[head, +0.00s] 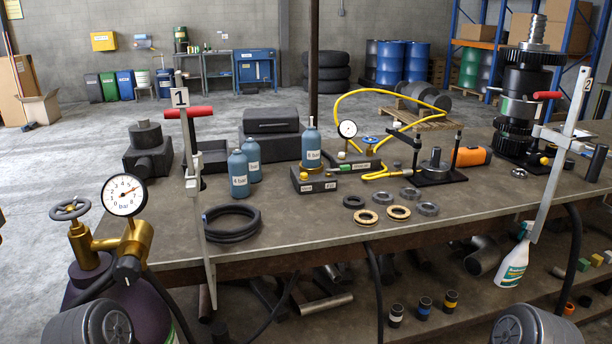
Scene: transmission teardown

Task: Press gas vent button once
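A dark box (314,186) with small white labels on its front stands mid-table, and a blue gas bottle (311,150) is upright on it. A small yellow knob or button (303,176) is on the box's left part. Its label is too small to read, so I cannot tell for sure that it is the gas vent button.
Two blue bottles (239,175) stand left of the box. Black hose coils (231,224), several rings (398,212) and a pressure gauge (348,129) with yellow hose (378,95) surround it. A large gauge (124,195) stands front left.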

